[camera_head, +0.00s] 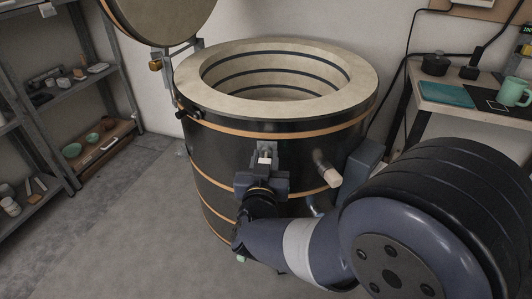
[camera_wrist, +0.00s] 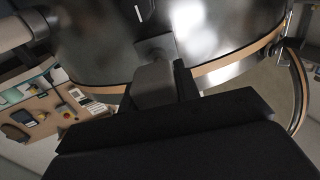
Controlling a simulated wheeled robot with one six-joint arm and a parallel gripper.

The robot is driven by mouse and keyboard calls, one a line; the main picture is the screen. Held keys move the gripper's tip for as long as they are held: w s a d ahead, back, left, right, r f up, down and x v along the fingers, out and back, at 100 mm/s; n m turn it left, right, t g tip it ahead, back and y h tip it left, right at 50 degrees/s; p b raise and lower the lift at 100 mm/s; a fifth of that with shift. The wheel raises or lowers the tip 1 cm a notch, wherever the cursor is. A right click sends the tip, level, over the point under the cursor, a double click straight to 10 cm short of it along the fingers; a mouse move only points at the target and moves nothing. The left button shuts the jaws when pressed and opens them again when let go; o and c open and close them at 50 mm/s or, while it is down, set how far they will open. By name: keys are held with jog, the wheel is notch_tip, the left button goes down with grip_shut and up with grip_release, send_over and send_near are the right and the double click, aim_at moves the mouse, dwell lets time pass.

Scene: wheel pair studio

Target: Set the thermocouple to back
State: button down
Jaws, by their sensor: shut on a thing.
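The thermocouple fitting (camera_head: 265,157), a small pale block on a grey bracket, sits on the front of a round black kiln (camera_head: 215,150). I cannot read its setting. My gripper (camera_head: 262,179) is at the kiln's front wall, shut around the lower part of this fitting. In the wrist view a grey block (camera_wrist: 153,82) shows in front of my gripper, against the kiln wall (camera_wrist: 100,40). My fingertips and most of the grip are hidden or dark there.
The kiln's round lid (camera_head: 160,15) stands open at the back left. A pale plug (camera_head: 326,174) sticks out of the wall to the right of my gripper. A shelf rack (camera_head: 60,95) is at left, a worktable (camera_head: 470,112) at right. The floor at left is clear.

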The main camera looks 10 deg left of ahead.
jog(key=s, duration=0.4)
jog(key=shift+d, duration=0.35)
jog(key=c, duration=1)
grip_release()
jog(key=shift+c, duration=0.2)
jog(key=s+d+p, duration=0.1)
jog(key=s+p, duration=0.1)
jog(key=s, duration=0.8)
jog(key=shift+s+d, duration=0.35)
jog(key=shift+w, duration=0.15)
jog(key=w, duration=0.3)
jog(key=w+a+b, duration=0.1)
jog(key=w, duration=0.3)
jog(key=w+a, duration=0.1)
jog(key=w, duration=0.3)
jog(key=shift+w+b, duration=0.15)
jog(key=shift+b, duration=0.25)
